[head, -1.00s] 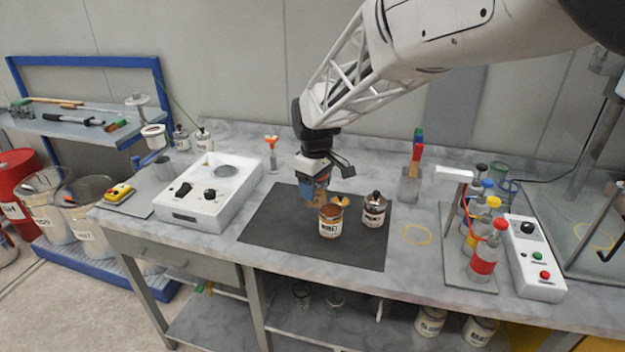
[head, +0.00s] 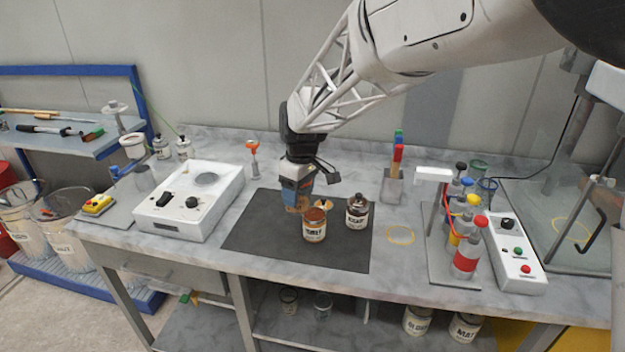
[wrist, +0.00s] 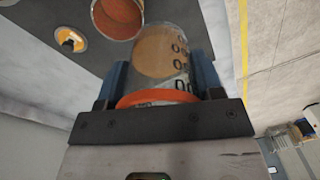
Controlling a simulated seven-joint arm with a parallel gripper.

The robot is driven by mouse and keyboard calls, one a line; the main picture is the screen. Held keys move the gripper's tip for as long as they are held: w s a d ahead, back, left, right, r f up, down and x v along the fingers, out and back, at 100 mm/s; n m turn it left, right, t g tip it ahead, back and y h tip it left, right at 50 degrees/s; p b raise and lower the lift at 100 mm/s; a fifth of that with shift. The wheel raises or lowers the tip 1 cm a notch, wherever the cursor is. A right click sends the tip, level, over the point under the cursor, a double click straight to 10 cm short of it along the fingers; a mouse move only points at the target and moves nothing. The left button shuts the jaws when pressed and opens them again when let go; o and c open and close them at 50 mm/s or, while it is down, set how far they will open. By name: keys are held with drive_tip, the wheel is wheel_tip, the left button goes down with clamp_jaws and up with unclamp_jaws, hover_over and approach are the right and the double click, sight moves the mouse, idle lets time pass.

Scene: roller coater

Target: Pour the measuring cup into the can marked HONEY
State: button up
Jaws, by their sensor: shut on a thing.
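My gripper (head: 297,206) is low over the dark mat, just behind and left of an open can (head: 314,230). The can's front label is small and looks like HONEY; its contents are orange-brown. In the wrist view, my blue fingers are shut on a clear measuring cup (wrist: 178,75) with black marks and an orange ring. A tan surface shows inside the cup. The open can also shows in the wrist view (wrist: 118,18), just beyond the cup. I cannot tell whether they touch or how far the cup is tilted. In the head view, the cup is mostly hidden.
A dark-lidded can (head: 357,212) stands right of the open can. A small orange and white item (wrist: 70,40) lies on the mat (head: 265,240). A white device (head: 190,205) stands left; a rack of coloured-cap bottles (head: 467,258) stands right. The mat's front is clear.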

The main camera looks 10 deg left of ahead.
drive_tip(key=g+y, duration=0.2)
drive_tip(key=y, duration=0.1)
drive_tip(key=a+g+y, duration=0.1)
drive_tip(key=shift+s+f+g, duration=0.15)
drive_tip(key=shift+s+g, duration=0.25)
drive_tip(key=g+y, duration=0.1)
drive_tip(key=r+g+y, duration=0.1)
drive_tip(key=y, duration=0.1)
drive_tip(key=g+y, duration=0.1)
drive_tip(key=shift+r+g+y, duration=0.3)
drive_tip(key=shift+g, duration=0.1)
drive_tip(key=shift+w+d+r+g+y, duration=0.15)
drive_tip(key=shift+r+g+y, duration=0.4)
drive_tip(key=shift+g+y, duration=0.4)
idle(1.4)
drive_tip(key=shift+w+d+r+g+y, duration=0.1)
drive_tip(key=shift+d+r+g+y, duration=0.15)
drive_tip(key=shift+g+y, duration=0.35)
drive_tip(key=shift+w+d+r+g+y, duration=0.1)
drive_tip(key=shift+r+g+y, duration=0.25)
drive_tip(key=shift+y, duration=0.3)
idle(2.8)
